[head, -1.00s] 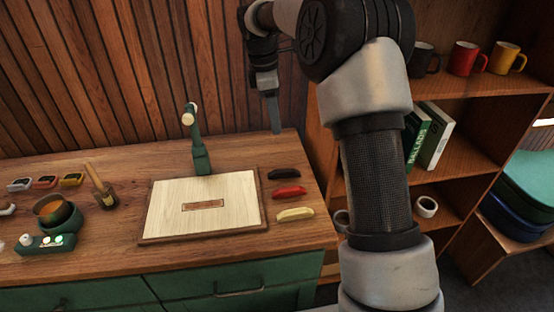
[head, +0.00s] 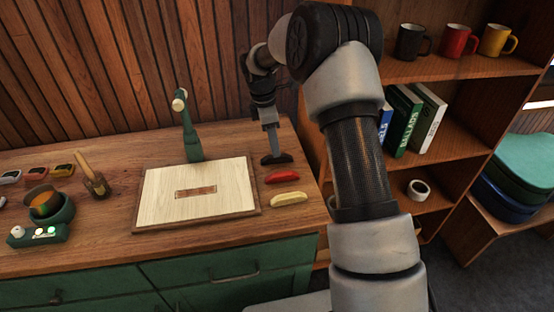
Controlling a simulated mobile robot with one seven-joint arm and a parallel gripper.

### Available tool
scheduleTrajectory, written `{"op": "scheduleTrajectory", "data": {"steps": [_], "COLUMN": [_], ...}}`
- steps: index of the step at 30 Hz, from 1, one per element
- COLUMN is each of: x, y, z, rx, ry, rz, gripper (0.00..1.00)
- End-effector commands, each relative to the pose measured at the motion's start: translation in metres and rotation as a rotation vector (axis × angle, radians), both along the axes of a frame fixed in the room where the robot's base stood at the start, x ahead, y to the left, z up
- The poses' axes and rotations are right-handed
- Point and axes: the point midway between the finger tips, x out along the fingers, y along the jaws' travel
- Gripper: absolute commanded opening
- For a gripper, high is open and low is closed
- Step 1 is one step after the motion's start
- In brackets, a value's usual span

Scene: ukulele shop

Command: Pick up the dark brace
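The dark brace (head: 284,158) lies at the back right of the workbench, behind a red brace (head: 282,176) and a cream brace (head: 289,198). My gripper (head: 273,155) points down with its fingertips at the dark brace and hides part of it. I cannot tell from this view whether the fingers are closed on the brace or only beside it. The brace appears to be at bench height.
A wooden board (head: 225,203) with a small brown inlay lies left of the braces. A green lamp (head: 190,135) stands behind it. A shelf (head: 440,70) with mugs and books is at the right. Small pots and a green device (head: 40,235) stand at the left.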

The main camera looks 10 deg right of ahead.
Motion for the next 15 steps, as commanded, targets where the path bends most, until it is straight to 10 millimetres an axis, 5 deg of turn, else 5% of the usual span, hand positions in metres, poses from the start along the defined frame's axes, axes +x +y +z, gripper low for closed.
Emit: {"op": "scheduleTrajectory", "data": {"steps": [7,15], "x": [-0.005,-0.004], "y": [-0.006,-0.007], "z": [-0.036,-0.042], "rx": [-0.001,-0.001], "ry": [0.004,0.001], "rz": [-0.001,0.000], "gripper": [0.38,0.38]}}
